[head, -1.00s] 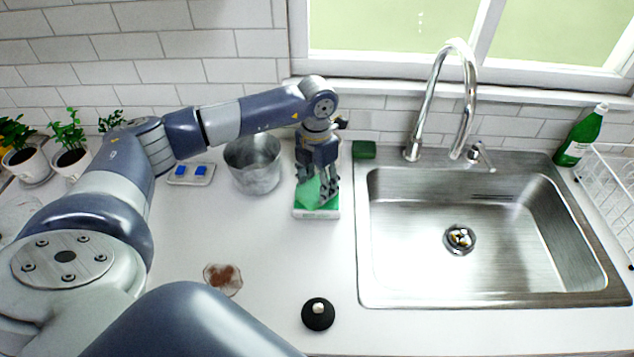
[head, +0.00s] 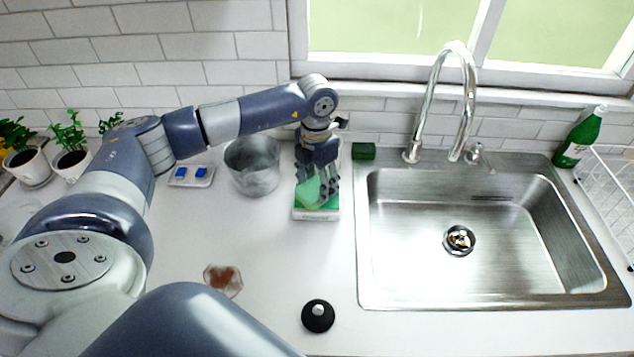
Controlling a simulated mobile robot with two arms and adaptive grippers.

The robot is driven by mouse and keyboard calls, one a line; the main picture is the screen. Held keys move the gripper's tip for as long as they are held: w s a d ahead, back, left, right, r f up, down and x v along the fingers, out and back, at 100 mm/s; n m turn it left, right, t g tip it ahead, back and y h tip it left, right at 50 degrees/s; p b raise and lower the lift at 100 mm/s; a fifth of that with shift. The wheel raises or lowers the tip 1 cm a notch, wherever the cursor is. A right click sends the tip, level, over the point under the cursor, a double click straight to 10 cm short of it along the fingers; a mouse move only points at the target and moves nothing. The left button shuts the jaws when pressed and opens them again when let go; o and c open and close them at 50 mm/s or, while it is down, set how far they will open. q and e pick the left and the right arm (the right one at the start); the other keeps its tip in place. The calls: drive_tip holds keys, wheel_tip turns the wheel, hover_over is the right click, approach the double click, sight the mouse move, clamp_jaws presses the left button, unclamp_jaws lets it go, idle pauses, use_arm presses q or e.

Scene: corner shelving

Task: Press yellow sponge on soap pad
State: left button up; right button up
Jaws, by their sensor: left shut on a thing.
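My left gripper (head: 323,192) reaches down beside the sink, over a white soap pad base (head: 316,215) with a green top. My right gripper is not in view.
A metal pot (head: 252,168) stands close left of the pad.

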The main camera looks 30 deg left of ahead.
sight(317, 186)
use_arm(q)
drive_tip(key=shift+r+p, duration=1.55)
drive_tip(key=shift+r, duration=1.5)
